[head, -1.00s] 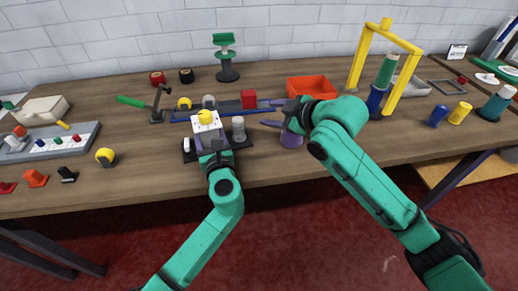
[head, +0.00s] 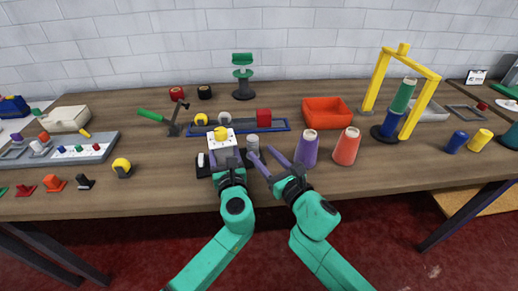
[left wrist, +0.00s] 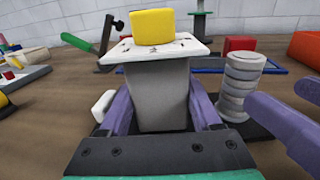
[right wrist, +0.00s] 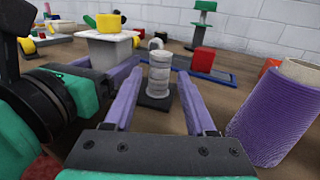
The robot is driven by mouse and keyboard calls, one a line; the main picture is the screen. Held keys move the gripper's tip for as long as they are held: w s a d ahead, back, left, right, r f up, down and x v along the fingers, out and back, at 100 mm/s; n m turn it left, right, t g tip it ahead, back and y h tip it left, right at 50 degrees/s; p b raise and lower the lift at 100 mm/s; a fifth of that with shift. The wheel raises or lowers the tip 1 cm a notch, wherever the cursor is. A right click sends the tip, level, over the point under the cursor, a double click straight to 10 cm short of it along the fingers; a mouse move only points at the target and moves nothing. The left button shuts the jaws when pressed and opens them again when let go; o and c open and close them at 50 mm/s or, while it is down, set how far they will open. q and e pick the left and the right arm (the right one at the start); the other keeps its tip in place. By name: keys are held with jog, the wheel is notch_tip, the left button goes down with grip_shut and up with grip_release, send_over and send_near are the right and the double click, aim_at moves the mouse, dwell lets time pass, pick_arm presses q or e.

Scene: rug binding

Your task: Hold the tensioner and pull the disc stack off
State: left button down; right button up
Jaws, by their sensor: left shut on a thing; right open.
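The tensioner is a grey block with a white top plate (head: 221,138) and a yellow knob (left wrist: 153,27). My left gripper (head: 222,160) is shut on the grey block (left wrist: 156,97), one purple finger on each side. The disc stack (head: 253,144) is a short upright column of pale grey discs on a black base, just right of the tensioner. It also shows in the left wrist view (left wrist: 240,85). My right gripper (head: 264,156) is open and empty; in the right wrist view, the stack (right wrist: 159,72) appears between its fingertips. I cannot tell whether they touch.
A purple cone (head: 307,150) stands close right of my right gripper, with a red cone (head: 347,147) beyond it. Behind the stack lie a blue rail (head: 277,124) with a red block (head: 264,117) and an orange tray (head: 327,112).

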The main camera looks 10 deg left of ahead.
aim_at(256, 145)
jog(key=x, duration=0.5)
grip_shut()
jog(key=shift+d+r, duration=0.1)
jog(key=shift+r, duration=0.05)
notch_tip(256, 145, up, 8)
jog(key=shift+r, duration=0.15)
dwell(1.2)
jog(key=shift+s, duration=0.1)
pick_arm(q)
grip_release()
